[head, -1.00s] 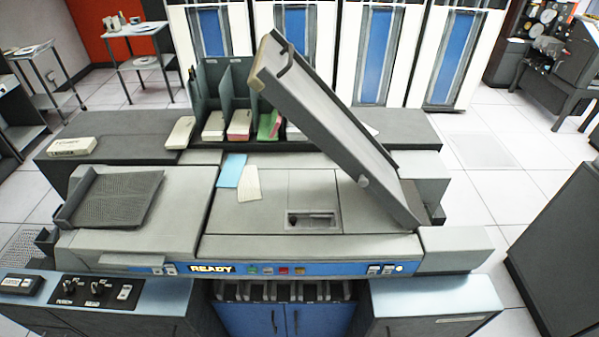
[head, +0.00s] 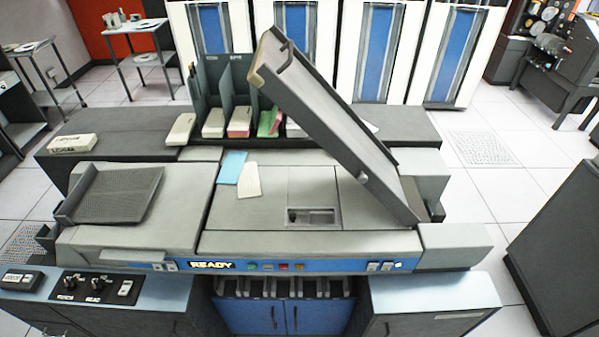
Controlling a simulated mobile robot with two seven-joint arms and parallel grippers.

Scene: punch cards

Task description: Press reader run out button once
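The card reader machine (head: 260,215) fills the middle of the head view, with a long sloped feed tray (head: 335,125) rising to the upper left from its right side. Its blue front strip (head: 340,266) carries a lit READY sign (head: 212,265) and a row of small buttons. Labels are too small to read, so I cannot tell which is run out. Neither gripper is in view.
A blue card (head: 232,168) and a cream card (head: 249,181) lie on the machine top. A dark rack (head: 227,95) with card stacks stands behind. A control panel (head: 97,286) with knobs is at front left. A grey cabinet (head: 560,245) stands at right, with open floor between.

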